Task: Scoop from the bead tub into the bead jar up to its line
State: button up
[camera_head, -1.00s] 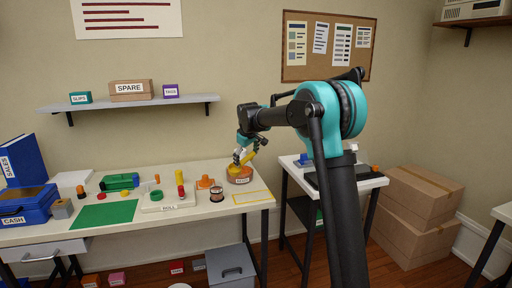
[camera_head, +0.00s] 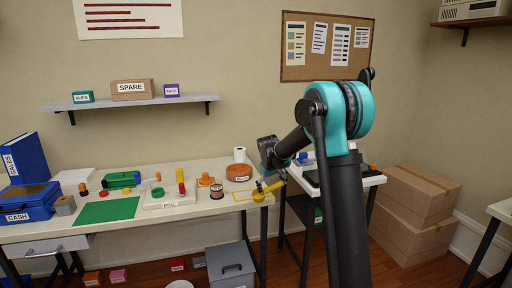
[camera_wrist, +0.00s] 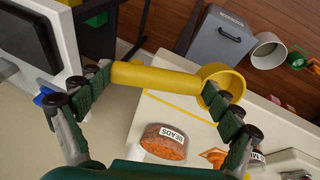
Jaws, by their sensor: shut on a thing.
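My gripper (camera_head: 268,184) is shut on a yellow scoop (camera_head: 258,191), held near the table's right end by the yellow outline. In the wrist view the scoop's handle (camera_wrist: 155,76) lies between the fingers (camera_wrist: 158,92), and its round cup (camera_wrist: 225,76) is at the right finger. No beads show in the visible part of the cup. The round bead tub (camera_head: 239,173), full of orange-brown beads, stands left of and behind the scoop; it also shows in the wrist view (camera_wrist: 163,148). A small clear jar with dark bands (camera_head: 217,191), likely the bead jar, stands left of the outline. Its fill line is too small to tell.
A white roll (camera_head: 239,154) stands behind the tub. An orange cone-like piece (camera_head: 205,180) and a tray labelled ROLL (camera_head: 168,202) are left of the jar. A grey bin (camera_head: 230,268) is on the floor. The outlined patch (camera_head: 240,197) is mostly clear.

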jog(key=s+d+f+m+h, duration=0.2)
jog(key=s+d+f+m, duration=0.3)
jog(key=s+d+f, duration=0.4)
jog(key=shift+s+d+f+g, duration=0.25)
jog(key=shift+s+d+g, duration=0.15)
jog(key=shift+d, duration=0.85)
